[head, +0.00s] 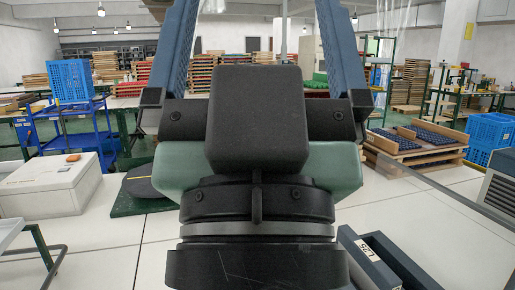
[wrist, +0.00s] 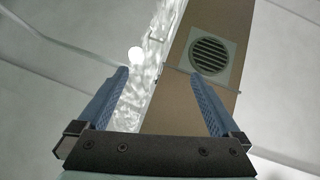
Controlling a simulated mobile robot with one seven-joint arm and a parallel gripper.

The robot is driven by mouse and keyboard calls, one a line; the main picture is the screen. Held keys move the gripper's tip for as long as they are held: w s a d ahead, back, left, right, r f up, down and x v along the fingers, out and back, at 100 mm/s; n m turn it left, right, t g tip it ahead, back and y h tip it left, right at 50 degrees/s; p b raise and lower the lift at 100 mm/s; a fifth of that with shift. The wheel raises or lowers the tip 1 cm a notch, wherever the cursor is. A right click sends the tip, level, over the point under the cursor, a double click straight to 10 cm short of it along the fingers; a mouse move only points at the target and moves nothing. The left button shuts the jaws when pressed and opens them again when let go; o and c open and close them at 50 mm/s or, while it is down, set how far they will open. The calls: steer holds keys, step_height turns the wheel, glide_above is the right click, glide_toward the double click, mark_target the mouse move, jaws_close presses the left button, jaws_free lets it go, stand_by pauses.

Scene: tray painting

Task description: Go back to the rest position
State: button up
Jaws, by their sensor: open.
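My gripper (head: 256,12) fills the middle of the head view, its black body close to the camera and its two blue fingers pointing up. The fingers stand wide apart and run up to the top edge of the picture. In the wrist view my gripper (wrist: 159,75) is also open, with nothing between its fingers. That view looks up at the ceiling, with a brown beam bearing a round vent (wrist: 209,54) and a bright lamp (wrist: 135,54). What lies right behind my gripper in the head view is hidden.
A blue cart (head: 75,135) with a blue crate (head: 70,80) and a pale control box (head: 50,188) stand at left. At right are a wooden pallet (head: 405,157) with dark trays, blue crates (head: 488,133) and a green rack (head: 445,95).

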step_height(320, 180, up, 16)
steer(key=p, duration=1.4)
steer(key=shift+r, duration=0.15)
